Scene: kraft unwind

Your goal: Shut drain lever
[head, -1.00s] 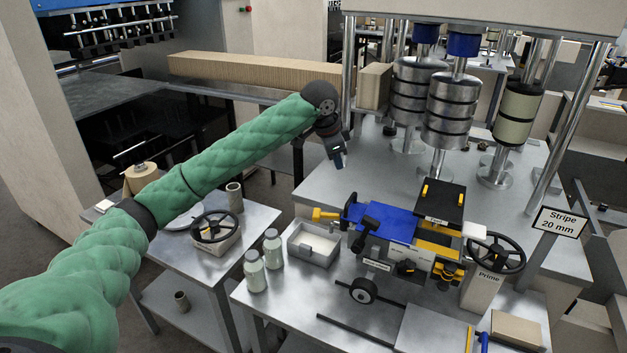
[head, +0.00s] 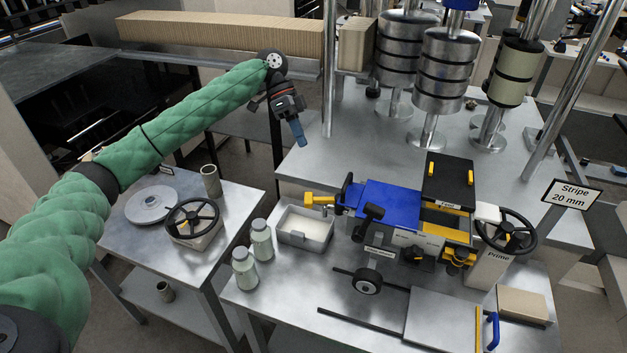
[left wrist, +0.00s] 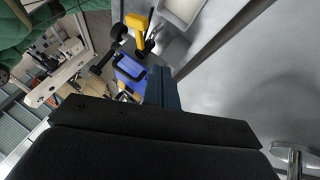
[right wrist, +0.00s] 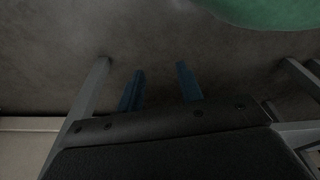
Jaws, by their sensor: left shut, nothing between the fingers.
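The blue and grey machine (head: 392,200) stands on the metal table. A yellow handle (head: 318,199), probably the drain lever, sticks out from its left end above a grey tray. The same yellow handle shows near the top of the left wrist view (left wrist: 136,22). My left gripper (head: 299,139) is shut and empty, pointing down above the table's back left part. It is apart from the yellow handle, behind and above it. Its blue fingers are together in the left wrist view (left wrist: 157,85). My right gripper (right wrist: 162,88) shows only in the right wrist view, fingers apart and empty over grey floor.
The grey tray (head: 289,237) with pale contents sits below the handle. Two bottles (head: 261,238) stand left of it. A black handwheel (head: 508,232) is at the machine's right. Metal rollers (head: 446,75) stand behind. A side table (head: 150,235) stands at the left.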

